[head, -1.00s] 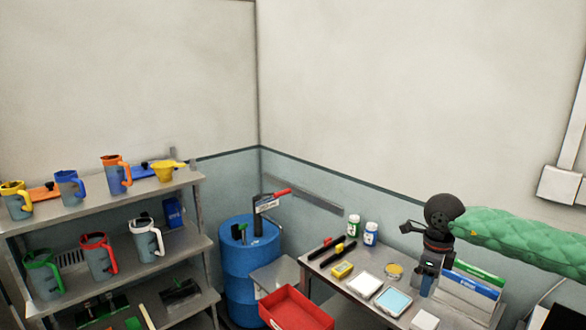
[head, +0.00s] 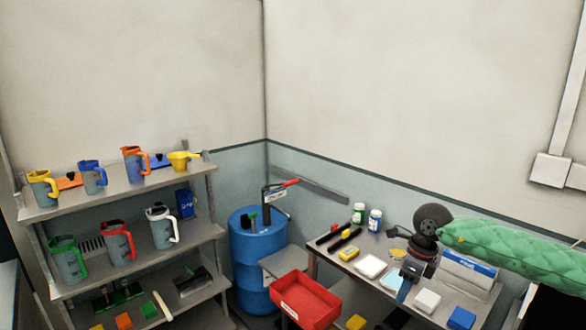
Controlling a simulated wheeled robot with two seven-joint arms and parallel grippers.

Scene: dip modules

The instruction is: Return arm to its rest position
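My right arm, in a green quilted sleeve, comes in from the right in the head view. Its black and grey wrist hangs down over the grey table (head: 312,262). My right gripper (head: 403,290) points down above the table's right half, beside a light blue-faced item that it partly hides. Its fingertips are too small and dark to tell whether they are open or shut. My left gripper is not in view.
White and blue boxes (head: 468,268) stand close behind my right wrist. The table also bears bottles (head: 375,220), a white block (head: 428,301) and markers. A red bin (head: 304,300), a blue drum (head: 257,258) and a shelf of jugs (head: 115,200) stand left.

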